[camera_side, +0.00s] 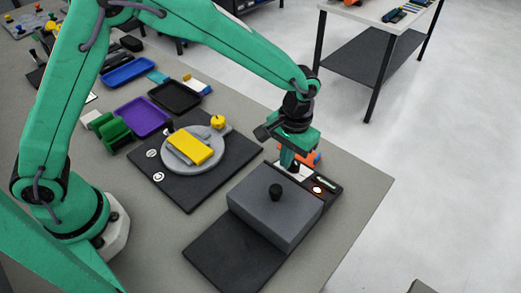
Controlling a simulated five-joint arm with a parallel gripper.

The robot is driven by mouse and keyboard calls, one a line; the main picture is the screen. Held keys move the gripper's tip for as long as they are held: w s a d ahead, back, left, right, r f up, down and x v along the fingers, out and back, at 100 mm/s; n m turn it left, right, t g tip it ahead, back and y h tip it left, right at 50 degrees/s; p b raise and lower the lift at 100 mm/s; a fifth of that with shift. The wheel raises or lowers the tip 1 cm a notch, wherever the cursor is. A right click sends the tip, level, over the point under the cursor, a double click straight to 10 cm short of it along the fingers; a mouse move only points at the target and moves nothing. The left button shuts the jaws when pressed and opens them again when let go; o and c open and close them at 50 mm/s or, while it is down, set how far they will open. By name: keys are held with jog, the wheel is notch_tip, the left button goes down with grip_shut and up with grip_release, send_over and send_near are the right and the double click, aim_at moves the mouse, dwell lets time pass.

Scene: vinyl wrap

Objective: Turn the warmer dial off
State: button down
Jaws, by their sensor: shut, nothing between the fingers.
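The dial is not clearly visible; the gripper hides part of the panel, and I cannot tell whether the fingers touch anything.
A black mat (188,193) with a round grey plate (226,155) and a yellow block (190,149) lies left of the warmer. An orange thing (314,157) is behind my gripper. Purple (145,117), black and blue trays stand farther left. The table's right corner is clear.

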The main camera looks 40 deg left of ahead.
aim_at(296, 166)
jog(key=shift+d, duration=0.95)
jog(key=shift+s+d+r, duration=0.1)
jog(key=shift+s, duration=0.25)
dwell(0.4)
jog(key=shift+w+r, duration=0.35)
jog(key=shift+r, duration=0.55)
jog(key=shift+w+r, duration=0.3)
jog(key=shift+r, duration=0.55)
jog(key=shift+w+r, duration=0.35)
jog(key=shift+r, duration=0.75)
jog(key=shift+r, duration=0.1)
